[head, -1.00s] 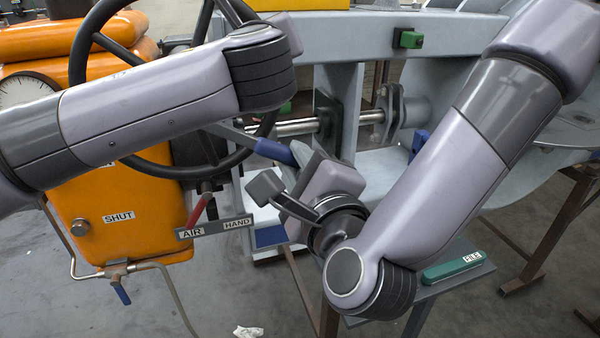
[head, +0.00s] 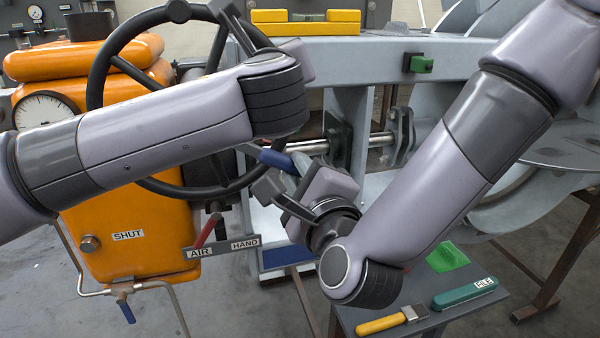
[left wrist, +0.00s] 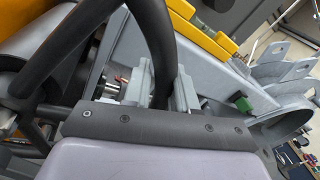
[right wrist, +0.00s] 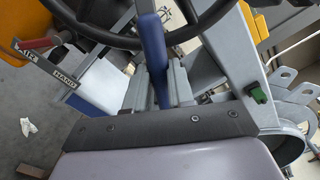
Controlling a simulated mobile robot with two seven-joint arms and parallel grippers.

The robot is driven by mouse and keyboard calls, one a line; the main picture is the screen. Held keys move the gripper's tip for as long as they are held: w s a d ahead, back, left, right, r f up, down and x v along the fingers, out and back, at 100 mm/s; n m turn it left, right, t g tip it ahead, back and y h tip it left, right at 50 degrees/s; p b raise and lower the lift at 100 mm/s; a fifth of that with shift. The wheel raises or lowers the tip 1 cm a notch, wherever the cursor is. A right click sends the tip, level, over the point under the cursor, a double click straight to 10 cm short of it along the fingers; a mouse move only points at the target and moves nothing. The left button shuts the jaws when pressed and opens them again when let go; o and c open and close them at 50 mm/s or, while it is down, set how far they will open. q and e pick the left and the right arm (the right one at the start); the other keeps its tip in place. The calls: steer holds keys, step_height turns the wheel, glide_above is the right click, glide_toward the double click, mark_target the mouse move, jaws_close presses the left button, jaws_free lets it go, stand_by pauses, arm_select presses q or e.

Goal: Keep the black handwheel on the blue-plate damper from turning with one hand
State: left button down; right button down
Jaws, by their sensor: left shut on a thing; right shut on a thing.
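The black handwheel (head: 99,88) stands upright in front of the orange housing (head: 130,215). My left gripper (head: 228,22) is shut on its rim at the upper right; in the left wrist view the dark rim (left wrist: 157,40) runs between the fingers. My left forearm crosses in front of the wheel and hides part of it. My right gripper (head: 272,184) is shut on a lever's blue handle (head: 277,158), below and right of the wheel; the handle (right wrist: 152,45) also shows in the right wrist view. A blue plate (head: 285,258) is low on the damper's base.
A red lever (head: 205,231) stands by the AIR/HAND plate (head: 222,248), close to my right gripper. A yellow level (head: 305,22) lies on the grey beam.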

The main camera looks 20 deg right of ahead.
steer(key=shift+w, duration=0.55)
stand_by(0.6)
steer(key=shift+w, duration=0.3)
stand_by(0.4)
steer(key=shift+s, duration=0.8)
steer(key=shift+w, duration=0.6)
stand_by(0.4)
steer(key=shift+w, duration=0.25)
steer(key=shift+s+r, duration=0.1)
steer(key=shift+s, duration=0.75)
steer(key=shift+w, duration=0.75)
stand_by(1.2)
